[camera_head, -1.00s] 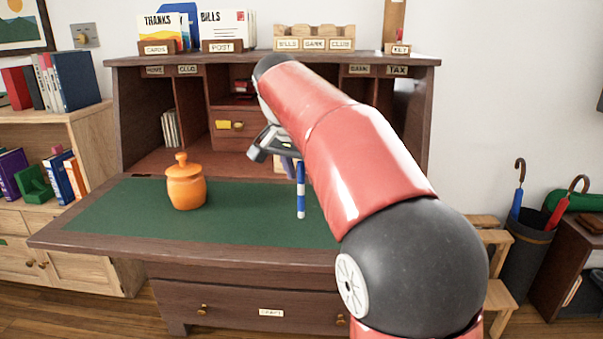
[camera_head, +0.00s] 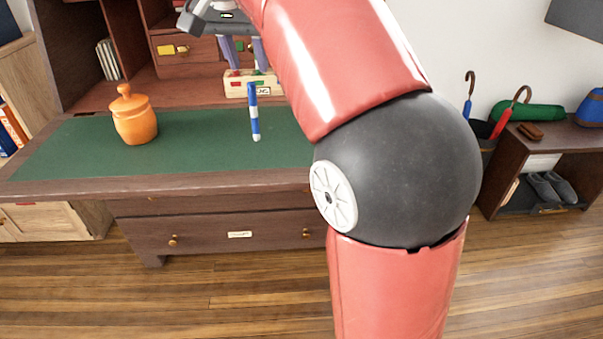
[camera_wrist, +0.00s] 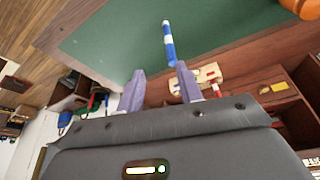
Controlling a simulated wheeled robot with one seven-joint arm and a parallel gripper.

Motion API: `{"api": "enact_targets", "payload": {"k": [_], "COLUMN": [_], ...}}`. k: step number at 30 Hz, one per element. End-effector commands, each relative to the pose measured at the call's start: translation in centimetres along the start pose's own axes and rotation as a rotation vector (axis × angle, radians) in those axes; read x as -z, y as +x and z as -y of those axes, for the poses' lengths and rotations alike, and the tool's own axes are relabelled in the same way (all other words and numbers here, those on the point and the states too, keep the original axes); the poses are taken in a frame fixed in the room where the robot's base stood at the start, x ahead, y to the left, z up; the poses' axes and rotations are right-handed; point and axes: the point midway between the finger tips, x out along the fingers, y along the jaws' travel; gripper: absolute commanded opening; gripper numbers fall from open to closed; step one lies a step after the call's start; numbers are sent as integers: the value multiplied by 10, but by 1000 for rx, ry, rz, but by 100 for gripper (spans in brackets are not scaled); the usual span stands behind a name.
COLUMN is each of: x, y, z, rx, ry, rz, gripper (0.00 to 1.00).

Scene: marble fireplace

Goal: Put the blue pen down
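The blue pen (camera_head: 254,112), banded blue and white, is near upright with a slight lean in front of the desk's pigeonholes. Its lower end shows against the green desk mat (camera_head: 190,150); I cannot tell whether it touches. In the wrist view the pen (camera_wrist: 168,45) lies beyond my fingertips, its near end close to the right finger. My gripper (camera_head: 245,68) is above the pen, its two purple-grey fingers spread apart. In the wrist view my gripper (camera_wrist: 158,72) shows a clear gap with nothing between the fingers.
An orange lidded jar (camera_head: 134,118) stands on the mat at left. A small wooden box with coloured marks (camera_head: 236,88) stands behind the pen. A drawer with a yellow tag (camera_head: 190,55) is behind. The mat between jar and pen is clear.

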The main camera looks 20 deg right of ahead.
Motion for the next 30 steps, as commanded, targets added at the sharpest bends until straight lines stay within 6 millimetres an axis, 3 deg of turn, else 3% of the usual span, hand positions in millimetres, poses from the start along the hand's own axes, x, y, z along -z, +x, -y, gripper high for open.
{"api": "enact_targets", "payload": {"k": [5, 9, 15, 18, 23, 30], "x": [-52, -107, -191, -222, -248, -251], "y": [21, 51, 104, 127, 148, 152], "z": [-50, -83, -121, -133, -143, -144], "rx": [91, 158, 224, 239, 249, 250], "ry": [-168, -301, -451, -502, -541, -548], "rz": [2, -17, -64, -85, -105, -106], "gripper": [36, 36, 36, 36, 36, 36]}}
